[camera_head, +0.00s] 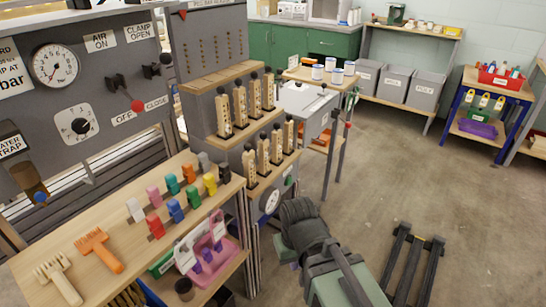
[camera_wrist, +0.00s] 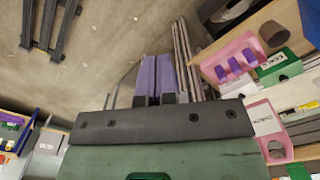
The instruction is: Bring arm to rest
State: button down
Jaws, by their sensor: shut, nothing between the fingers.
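My arm (camera_head: 303,228) shows at the bottom centre of the head view, its dark joint and green-grey link in front of the wooden bench's right end. The fingertips are not clear there. In the wrist view, my gripper (camera_wrist: 158,60) shows as two purple fingers side by side above a dark bar and green body. They are shut with nothing held, and point out over the bare floor (camera_wrist: 110,50). The shelf with the pink tray (camera_wrist: 238,65) is to their right, apart from them.
A wooden bench (camera_head: 88,205) with coloured clips and combs stands left. A stepped rack (camera_head: 225,140) holds several wooden pieces. A small table (camera_head: 300,74) with white pots stands behind. A dark floor frame (camera_head: 412,262) lies right. Open floor (camera_head: 440,180) spreads right of my arm.

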jog(key=w+d+r+m+p, duration=0.25)
jog(key=d+m, duration=0.25)
jog(key=d, duration=1.1)
notch_tip(320, 180, up, 20)
jog(key=a+p, duration=0.1)
jog(key=p, duration=1.9)
jog(key=shift+w+n, duration=0.2)
jog(key=shift+n, duration=0.1)
